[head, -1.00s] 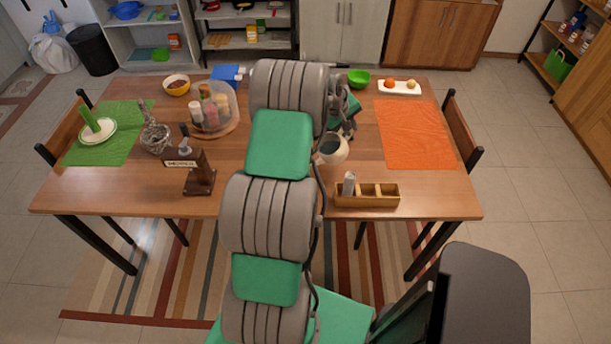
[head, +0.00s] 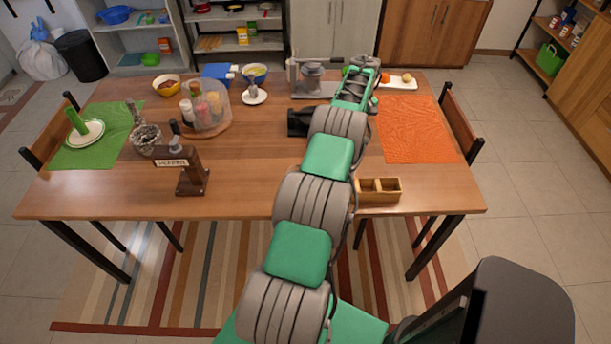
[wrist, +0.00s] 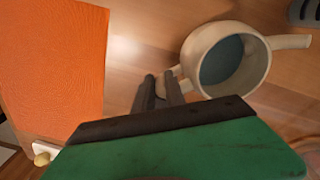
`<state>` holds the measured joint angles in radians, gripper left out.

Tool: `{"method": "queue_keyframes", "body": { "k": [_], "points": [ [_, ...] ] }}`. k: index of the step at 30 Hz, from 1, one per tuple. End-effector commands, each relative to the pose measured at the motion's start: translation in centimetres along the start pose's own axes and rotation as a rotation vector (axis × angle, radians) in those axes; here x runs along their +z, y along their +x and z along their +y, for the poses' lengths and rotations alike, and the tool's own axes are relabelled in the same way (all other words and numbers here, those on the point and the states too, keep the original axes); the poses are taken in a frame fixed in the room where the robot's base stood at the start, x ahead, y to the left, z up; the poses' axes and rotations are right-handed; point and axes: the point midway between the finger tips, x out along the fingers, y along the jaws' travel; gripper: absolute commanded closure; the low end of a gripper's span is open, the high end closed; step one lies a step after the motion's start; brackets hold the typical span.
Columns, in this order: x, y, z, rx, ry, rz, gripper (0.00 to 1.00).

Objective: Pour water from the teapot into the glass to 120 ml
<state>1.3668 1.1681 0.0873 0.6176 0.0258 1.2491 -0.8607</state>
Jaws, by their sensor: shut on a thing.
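The teapot (wrist: 258,68) is a cream, open-topped pot in the wrist view, with dark bluish water (wrist: 221,62) inside. Its long spout (wrist: 290,42) points to the right. My gripper (wrist: 162,84) is at the pot's lower left side and shut on its handle, partly hidden by the fingers. How far the pot is above the table cannot be told. In the head view my arm hides the gripper and the teapot. I cannot make out the glass in either view.
A wooden divided box (head: 380,190) is at the front, partly behind my arm. A grey apparatus (head: 312,80) and a black object (head: 298,122) are left of my arm. An orange mat (head: 416,128) lies right.

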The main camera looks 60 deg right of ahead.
Motion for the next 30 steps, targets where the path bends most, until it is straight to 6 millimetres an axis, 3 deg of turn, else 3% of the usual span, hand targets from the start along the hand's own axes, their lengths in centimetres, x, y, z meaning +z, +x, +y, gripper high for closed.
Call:
{"method": "queue_keyframes", "body": {
  "k": [5, 16, 23, 30],
  "points": [
    [-0.7, 0.2, -0.4, -0.021, -0.014, -0.006, 1.0],
    [-0.8, -4.4, -0.4, -0.022, -0.015, -0.006, 1.0],
    [-0.7, -4.7, -0.5, -0.024, -0.015, -0.007, 1.0],
    [-2.7, -5.8, -2.7, -0.022, -0.034, -0.005, 1.0]
  ]
}}
